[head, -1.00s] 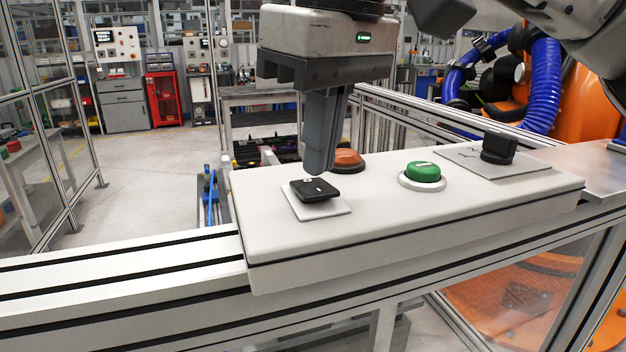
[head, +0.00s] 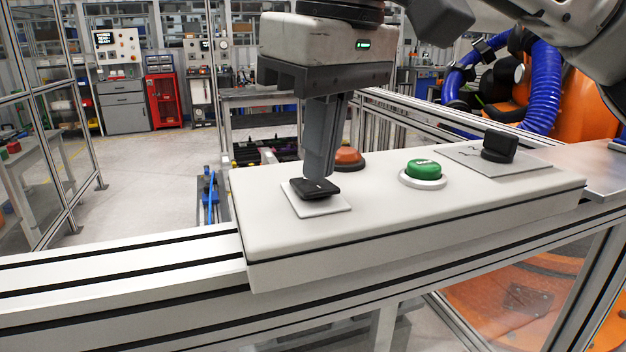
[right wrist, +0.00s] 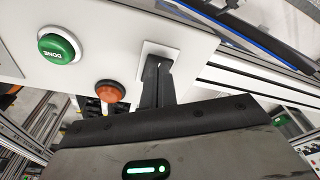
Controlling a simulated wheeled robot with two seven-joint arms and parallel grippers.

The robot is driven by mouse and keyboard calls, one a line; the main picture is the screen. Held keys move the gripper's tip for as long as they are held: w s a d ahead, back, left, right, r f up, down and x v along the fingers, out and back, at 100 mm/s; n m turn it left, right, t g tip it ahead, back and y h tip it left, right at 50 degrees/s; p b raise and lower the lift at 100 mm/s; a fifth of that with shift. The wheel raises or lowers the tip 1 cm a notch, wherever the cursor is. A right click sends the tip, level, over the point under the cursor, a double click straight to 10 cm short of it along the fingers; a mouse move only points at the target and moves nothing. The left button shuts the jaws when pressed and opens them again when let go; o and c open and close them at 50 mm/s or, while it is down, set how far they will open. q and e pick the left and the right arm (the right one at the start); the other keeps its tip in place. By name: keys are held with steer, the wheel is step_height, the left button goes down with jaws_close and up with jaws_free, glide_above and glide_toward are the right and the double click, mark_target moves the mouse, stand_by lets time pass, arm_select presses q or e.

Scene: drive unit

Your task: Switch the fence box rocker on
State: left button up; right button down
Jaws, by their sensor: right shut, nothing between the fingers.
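The fence box (head: 400,224) is a long pale box on the fence rail. Its black rocker (head: 315,190) sits on a white square plate near the box's left end. My right gripper (head: 318,178) is shut, empty and points down, with its fingertips at the rocker's far edge, seemingly touching it. In the right wrist view the fingers (right wrist: 157,80) reach over the white plate (right wrist: 168,50) and hide most of the rocker. My left gripper is not in view.
An orange-red button (head: 348,158) is just right of the fingers. A green button (head: 423,170) and a black rotary knob (head: 498,147) lie further right on the box. An orange robot arm with blue hoses (head: 543,85) stands behind the rail.

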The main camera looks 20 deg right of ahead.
mark_target(320, 188)
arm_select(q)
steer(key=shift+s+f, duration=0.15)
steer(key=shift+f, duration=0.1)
arm_select(e)
steer(key=shift+f, duration=0.25)
arm_select(q)
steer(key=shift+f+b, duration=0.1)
steer(key=shift+b, duration=0.25)
arm_select(e)
steer(key=shift+f, duration=0.35)
step_height(320, 188, up, 2)
steer(key=shift+r+p, duration=0.1)
steer(key=shift+p, duration=1)
step_height(320, 188, up, 2)
steer(key=shift+p, duration=0.95)
steer(key=shift+r+p, duration=0.75)
steer(key=shift+r, duration=0.15)
steer(key=shift+r+p, duration=0.3)
steer(key=shift+r, duration=0.25)
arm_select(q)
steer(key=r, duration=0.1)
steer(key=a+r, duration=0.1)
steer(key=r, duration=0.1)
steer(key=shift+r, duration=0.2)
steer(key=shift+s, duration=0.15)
